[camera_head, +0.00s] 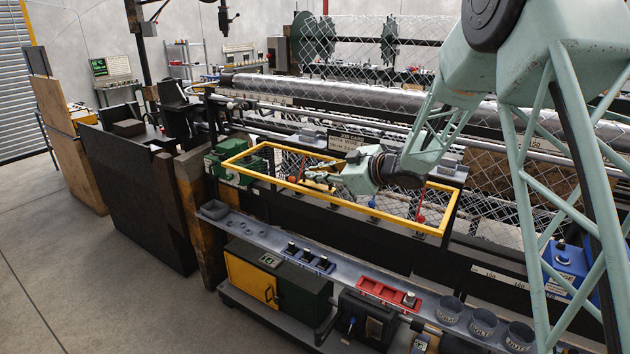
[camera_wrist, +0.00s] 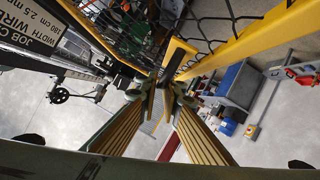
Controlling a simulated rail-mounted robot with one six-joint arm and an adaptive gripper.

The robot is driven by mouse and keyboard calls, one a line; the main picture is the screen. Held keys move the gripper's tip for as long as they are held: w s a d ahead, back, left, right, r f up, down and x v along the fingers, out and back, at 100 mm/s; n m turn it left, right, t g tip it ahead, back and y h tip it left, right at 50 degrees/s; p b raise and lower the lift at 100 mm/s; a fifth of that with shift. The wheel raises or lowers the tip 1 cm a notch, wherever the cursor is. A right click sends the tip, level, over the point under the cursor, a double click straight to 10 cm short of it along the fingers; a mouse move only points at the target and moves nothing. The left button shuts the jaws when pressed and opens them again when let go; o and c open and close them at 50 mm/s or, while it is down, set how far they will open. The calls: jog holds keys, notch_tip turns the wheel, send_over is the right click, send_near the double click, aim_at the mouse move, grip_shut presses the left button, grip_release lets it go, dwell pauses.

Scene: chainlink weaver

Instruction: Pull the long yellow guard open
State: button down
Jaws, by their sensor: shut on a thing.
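The long yellow guard (camera_head: 350,206) is a rectangular yellow frame with wire mesh, lying tilted along the front of the weaving machine. In the wrist view a yellow bar of the guard (camera_wrist: 245,40) runs to the upper right. My gripper (camera_head: 312,174) is over the guard's left half, between its long bars. In the wrist view my gripper (camera_wrist: 167,86) has its ribbed fingers closed together at a short yellow piece of the guard; the fingertips hide the exact contact.
Inside the frame are red-topped levers (camera_head: 420,218) and a blue knob (camera_head: 372,203). Below runs a grey shelf (camera_head: 330,287) with blue and red trays (camera_head: 390,294) and several cups (camera_head: 483,321). A dark cabinet (camera_head: 135,190) stands left; the floor beyond is open.

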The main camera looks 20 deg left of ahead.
jog(key=shift+w+r+p, duration=0.2)
jog(key=shift+r+p, duration=0.05)
jog(key=shift+r, duration=0.55)
jog(key=shift+w+r+p, duration=0.15)
jog(key=shift+r+p, duration=0.05)
jog(key=shift+r, duration=0.6)
jog(key=c, duration=2.8)
grip_release()
jog(key=shift+w+f, duration=0.1)
jog(key=shift+f, duration=0.15)
jog(key=shift+d, duration=0.15)
jog(key=shift+v, duration=5.9)
